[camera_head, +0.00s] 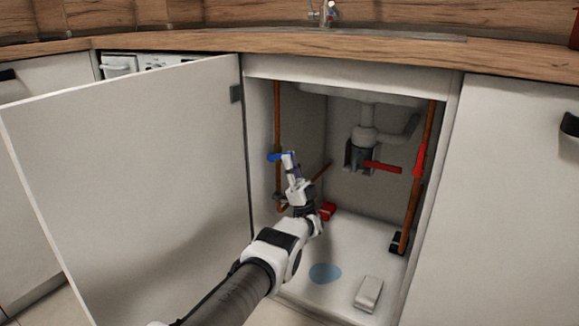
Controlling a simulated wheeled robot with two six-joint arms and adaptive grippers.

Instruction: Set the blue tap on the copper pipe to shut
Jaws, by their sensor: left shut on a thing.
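The blue tap (273,157) is on the vertical copper pipe (277,115) at the left inside the open sink cabinet. Its visible blue part lies roughly crosswise to the pipe and reaches toward my gripper. My left gripper (288,160) is at the tap's right end, shut on its handle. The fingers hide part of the handle, so its exact angle is hard to tell. My right gripper is not in view.
The cabinet door (130,180) stands open on the left. A second copper pipe (428,125) with a red tap (420,160) runs down the right. A red handle (383,167) is by the drain trap (366,135). A blue puddle (325,273) and a pale block (368,294) are on the cabinet floor.

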